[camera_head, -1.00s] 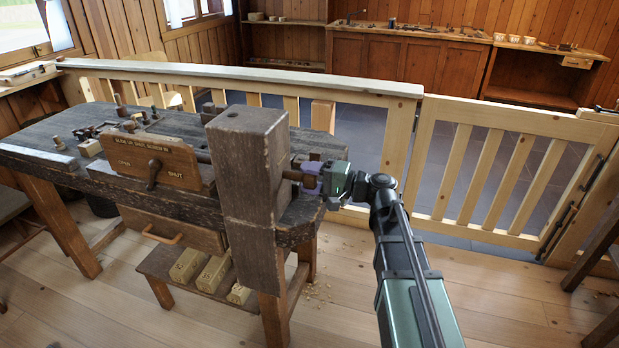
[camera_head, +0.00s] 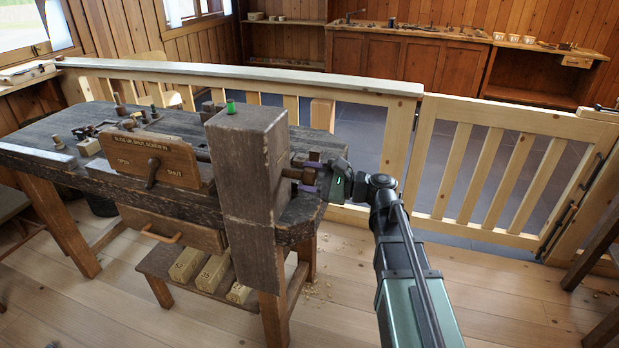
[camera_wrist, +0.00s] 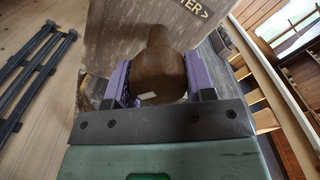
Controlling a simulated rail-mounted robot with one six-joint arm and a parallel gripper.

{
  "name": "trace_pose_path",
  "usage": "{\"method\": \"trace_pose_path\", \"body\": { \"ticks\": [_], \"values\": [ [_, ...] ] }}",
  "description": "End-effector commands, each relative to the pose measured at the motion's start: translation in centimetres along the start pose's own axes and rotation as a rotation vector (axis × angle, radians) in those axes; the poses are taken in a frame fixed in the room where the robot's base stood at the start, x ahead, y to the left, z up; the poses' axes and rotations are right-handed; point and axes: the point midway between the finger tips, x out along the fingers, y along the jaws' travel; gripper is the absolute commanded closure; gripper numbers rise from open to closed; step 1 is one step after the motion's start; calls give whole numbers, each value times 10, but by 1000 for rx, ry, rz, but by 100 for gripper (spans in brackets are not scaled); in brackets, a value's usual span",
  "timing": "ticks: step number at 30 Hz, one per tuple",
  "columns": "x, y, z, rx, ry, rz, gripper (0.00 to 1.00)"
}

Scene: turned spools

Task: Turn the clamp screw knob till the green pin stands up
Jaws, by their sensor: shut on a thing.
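The green pin (camera_head: 231,107) stands up from the top of the tall dark wooden post (camera_head: 240,170) at the bench's right end. The brown turned clamp screw knob (camera_wrist: 160,65) fills the middle of the wrist view, with a small pale mark on it. In the head view the screw (camera_head: 291,173) comes out of the post's right side. My gripper (camera_head: 310,178) is shut on the knob, with a purple finger on each side of it; these fingers also show in the wrist view (camera_wrist: 158,82).
A lettered board (camera_head: 152,160) reading OPEN and SHUT with a dark handle is on the bench front. Small parts lie on the bench top (camera_head: 50,140). A wooden railing (camera_head: 250,78) runs behind, with a gate (camera_head: 500,170) at right. Bare floor lies in front.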

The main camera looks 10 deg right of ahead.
Motion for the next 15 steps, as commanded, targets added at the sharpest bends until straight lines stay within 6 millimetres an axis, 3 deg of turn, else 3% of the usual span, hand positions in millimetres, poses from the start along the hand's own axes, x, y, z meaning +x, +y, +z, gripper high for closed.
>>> {"method": "trace_pose_path", "body": {
  "ticks": [15],
  "values": [
    [-1, 3, 0, 121, 3, 3, 74]
  ]
}}
